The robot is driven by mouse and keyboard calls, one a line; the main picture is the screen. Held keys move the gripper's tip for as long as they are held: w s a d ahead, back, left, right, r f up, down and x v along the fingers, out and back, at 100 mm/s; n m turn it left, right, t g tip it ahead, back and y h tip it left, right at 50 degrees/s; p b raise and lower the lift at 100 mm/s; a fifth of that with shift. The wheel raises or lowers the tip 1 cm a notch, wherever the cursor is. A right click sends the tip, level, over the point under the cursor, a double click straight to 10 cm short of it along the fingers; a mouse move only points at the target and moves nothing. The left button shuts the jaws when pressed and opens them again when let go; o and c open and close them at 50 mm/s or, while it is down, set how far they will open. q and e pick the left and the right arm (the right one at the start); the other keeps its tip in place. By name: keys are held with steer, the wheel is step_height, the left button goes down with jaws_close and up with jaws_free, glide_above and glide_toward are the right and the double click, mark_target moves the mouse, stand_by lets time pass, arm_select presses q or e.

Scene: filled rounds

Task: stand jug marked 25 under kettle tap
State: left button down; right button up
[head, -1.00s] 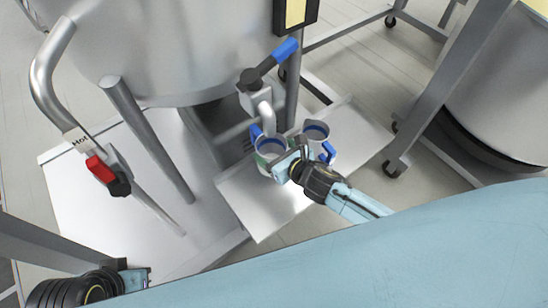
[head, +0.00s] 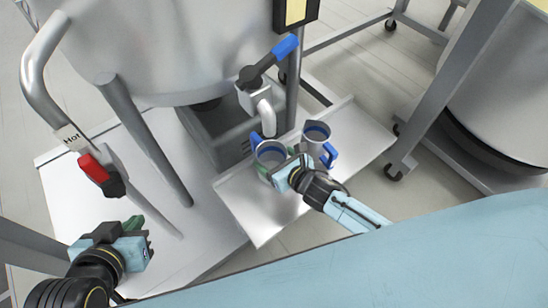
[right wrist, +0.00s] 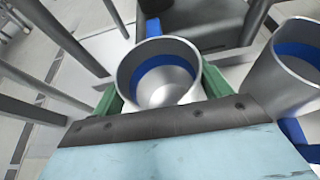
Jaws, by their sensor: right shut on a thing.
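A metal jug (head: 270,154) with a blue band inside and a blue handle is at the steel shelf (head: 262,222); its mark is not visible. My right gripper (head: 280,166) is shut on it; in the right wrist view green fingers flank this jug (right wrist: 160,88). A second similar jug (head: 316,134), its mark unreadable, stands just right of it, handle to the right. The kettle tap (head: 265,112), with a blue lever, has its spout beside the held jug's far rim; exact alignment is unclear. My left gripper (head: 134,232) is at lower left, away from the jugs; its opening is unclear.
The big steel kettle (head: 175,45) fills the back. A pipe marked Hot with a red-handled valve (head: 98,172) stands at left. Steel legs (head: 145,140) rise beside the shelf. The shelf's front left part is bare. Another round vessel (head: 500,90) stands at right.

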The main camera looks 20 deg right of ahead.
steer(key=o, duration=1.1)
steer(key=shift+o, duration=0.2)
